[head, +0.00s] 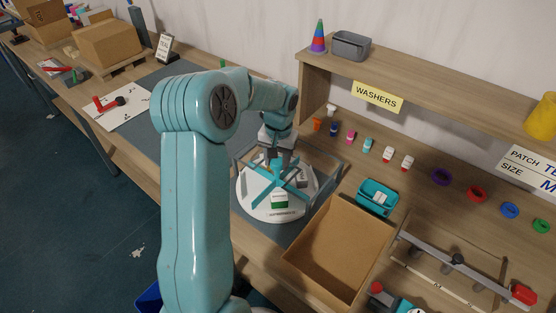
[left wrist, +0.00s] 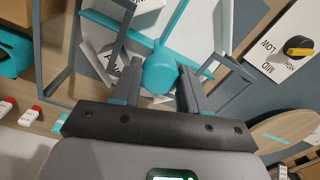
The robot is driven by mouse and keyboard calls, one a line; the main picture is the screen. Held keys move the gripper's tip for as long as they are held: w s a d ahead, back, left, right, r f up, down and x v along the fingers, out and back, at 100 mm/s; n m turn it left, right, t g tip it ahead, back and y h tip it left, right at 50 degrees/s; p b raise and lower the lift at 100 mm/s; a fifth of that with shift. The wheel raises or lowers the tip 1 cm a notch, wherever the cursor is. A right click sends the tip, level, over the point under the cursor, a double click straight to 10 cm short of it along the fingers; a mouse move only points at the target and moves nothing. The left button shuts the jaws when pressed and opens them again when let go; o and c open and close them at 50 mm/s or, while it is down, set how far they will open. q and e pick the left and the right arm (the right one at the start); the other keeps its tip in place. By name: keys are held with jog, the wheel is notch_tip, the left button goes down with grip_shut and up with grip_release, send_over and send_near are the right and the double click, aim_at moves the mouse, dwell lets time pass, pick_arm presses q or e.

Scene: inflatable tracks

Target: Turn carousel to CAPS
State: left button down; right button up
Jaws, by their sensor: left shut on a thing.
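The carousel (head: 246,203) is a white round disc with teal cross-shaped dividers (head: 262,172), standing on the bench inside a grey frame (head: 330,172). A rounded teal knob (left wrist: 158,68) stands at its centre. My left gripper (head: 278,156) reaches down from above and is shut on the knob; its two dark fingers lie on either side of it in the left wrist view. A small block with a green label (head: 279,200) sits in the front section. Lettering on the disc's front edge is too small to read. No CAPS label is legible. My right gripper is not in view.
An open cardboard box (head: 335,250) stands close to the carousel's front right. A teal bin (head: 377,197) and several small bottles (head: 367,145) are behind it. A shelf with a WASHERS sign (head: 377,96) overhangs the back. Grey mat left of the carousel is mostly clear.

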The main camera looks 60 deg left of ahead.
pick_arm(q)
jog(key=shift+w+a+r+m+b, duration=0.1)
jog(key=shift+m+b, duration=0.1)
jog(key=shift+m, duration=0.9)
jog(key=shift+a+r+m+b, duration=0.1)
jog(key=shift+m+b, duration=0.05)
jog(key=shift+m, duration=3.15)
jog(key=shift+m+t, duration=0.3)
jog(key=shift+m, duration=4)
jog(key=shift+f+m, duration=0.1)
jog(key=shift+m, duration=2)
jog(key=shift+m+p, duration=0.4)
jog(key=shift+m, duration=2)
jog(key=shift+f+m+h, duration=0.1)
jog(key=shift+m+h, duration=0.2)
jog(key=shift+m, duration=2.1)
jog(key=shift+m+p, duration=0.35)
jog(key=shift+m, duration=1.85)
